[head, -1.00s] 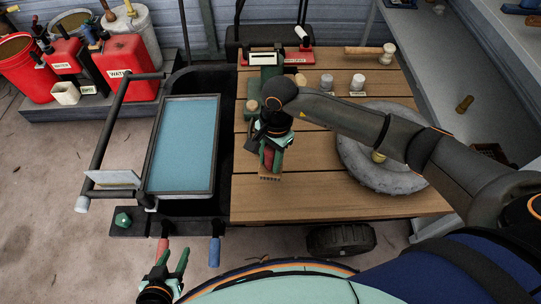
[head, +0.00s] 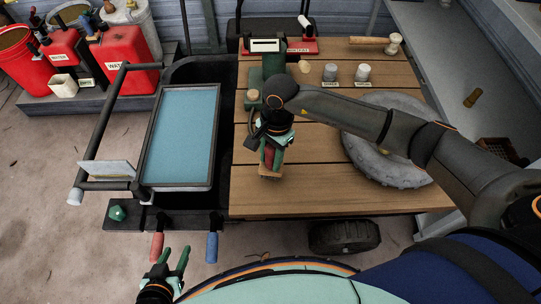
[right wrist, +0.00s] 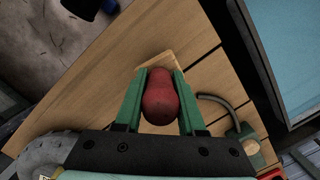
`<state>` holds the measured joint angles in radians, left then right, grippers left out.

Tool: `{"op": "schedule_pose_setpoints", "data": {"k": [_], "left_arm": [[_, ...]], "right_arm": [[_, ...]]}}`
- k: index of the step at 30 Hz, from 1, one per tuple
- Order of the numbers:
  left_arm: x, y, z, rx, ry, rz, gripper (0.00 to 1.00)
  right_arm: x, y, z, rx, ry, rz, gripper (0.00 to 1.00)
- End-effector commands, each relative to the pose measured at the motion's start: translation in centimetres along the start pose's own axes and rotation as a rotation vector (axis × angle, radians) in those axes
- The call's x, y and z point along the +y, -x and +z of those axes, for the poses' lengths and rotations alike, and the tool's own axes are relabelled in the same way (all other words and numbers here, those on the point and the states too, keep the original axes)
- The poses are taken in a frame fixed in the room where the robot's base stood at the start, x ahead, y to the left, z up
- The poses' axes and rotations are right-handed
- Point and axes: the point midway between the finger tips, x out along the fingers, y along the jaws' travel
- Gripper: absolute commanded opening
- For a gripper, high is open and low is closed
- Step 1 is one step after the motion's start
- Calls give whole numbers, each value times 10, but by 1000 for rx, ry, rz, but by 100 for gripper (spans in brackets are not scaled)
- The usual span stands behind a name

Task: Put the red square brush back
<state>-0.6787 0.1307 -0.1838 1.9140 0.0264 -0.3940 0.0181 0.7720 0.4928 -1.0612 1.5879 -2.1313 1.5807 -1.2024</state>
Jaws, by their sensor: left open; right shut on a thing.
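The red square brush (head: 268,172) has a red rounded handle and a pale wooden block. My right gripper (head: 272,153) is shut on its handle, over the left part of the wooden deck. In the right wrist view the red handle (right wrist: 160,97) sits between the two green fingers, with an edge of the pale block behind it. Whether the block touches the deck I cannot tell. My left gripper (head: 172,262) is open and empty at the bottom left, below the red and blue handles.
The wooden deck (head: 330,197) has bare planks in front. A grey tyre-like disc (head: 375,165) lies at its right, beneath my right arm. A green stand (head: 272,66) and small labelled pegs (head: 330,72) are at the back. A blue-topped tray (head: 182,135) is left of the deck.

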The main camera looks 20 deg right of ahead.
Motion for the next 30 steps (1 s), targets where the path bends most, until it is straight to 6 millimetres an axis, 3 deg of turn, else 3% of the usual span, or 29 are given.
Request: {"op": "schedule_pose_setpoints", "data": {"k": [1,6,30], "left_arm": [[0,-7,8,0,0,0,50],[-1,-12,13,0,0,0,50],[-1,-15,17,0,-1,0,50]], "right_arm": [[0,-10,-2,0,-1,-1,0],[-1,-17,-3,0,-1,-3,0],[-1,-23,-3,0,0,-2,0]]}}
